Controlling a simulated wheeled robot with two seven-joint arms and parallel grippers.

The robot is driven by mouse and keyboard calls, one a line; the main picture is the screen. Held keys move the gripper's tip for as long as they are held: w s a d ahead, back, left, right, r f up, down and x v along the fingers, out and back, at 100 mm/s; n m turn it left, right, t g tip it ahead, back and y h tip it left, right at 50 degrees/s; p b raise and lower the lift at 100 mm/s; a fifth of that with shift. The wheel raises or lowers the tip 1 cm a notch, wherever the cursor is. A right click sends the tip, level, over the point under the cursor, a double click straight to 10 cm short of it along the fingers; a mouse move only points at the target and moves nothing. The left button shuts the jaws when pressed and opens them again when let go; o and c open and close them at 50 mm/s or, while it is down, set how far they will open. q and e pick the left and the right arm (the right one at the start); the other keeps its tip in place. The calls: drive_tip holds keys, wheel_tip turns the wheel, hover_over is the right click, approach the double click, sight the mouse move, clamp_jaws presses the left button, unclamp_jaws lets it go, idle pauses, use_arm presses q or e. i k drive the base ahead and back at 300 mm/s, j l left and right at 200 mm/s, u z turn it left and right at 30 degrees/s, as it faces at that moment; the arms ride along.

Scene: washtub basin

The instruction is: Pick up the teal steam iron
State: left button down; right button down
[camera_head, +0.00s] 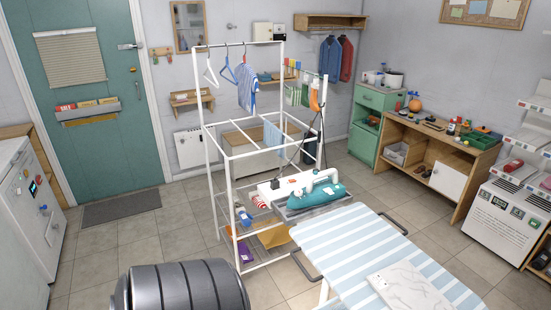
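The teal steam iron (316,195) has a white handle on top and lies on a grey rest (297,213) at the far left end of the striped ironing board. Its handle side faces up and its dark cord rises behind it toward the white rack. No gripper touches the iron. Neither my left nor my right gripper is in view.
The blue-and-white striped ironing board (345,245) fills the lower right, with a white marbled slab (408,288) on it. A white clothes rack (232,190) stands directly behind and left of the iron. A wooden bench (424,150) stands behind right. Floor is clear between.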

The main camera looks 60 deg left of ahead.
sight(312, 195)
drive_tip(key=u, duration=1.75)
drive_tip(key=z, duration=0.25)
drive_tip(key=i+j+z, duration=0.4)
drive_tip(key=j, duration=0.2)
drive_tip(key=i+j+z, duration=0.2)
drive_tip(key=j, duration=0.15)
drive_tip(key=j+z, duration=0.2)
drive_tip(key=j, duration=0.15)
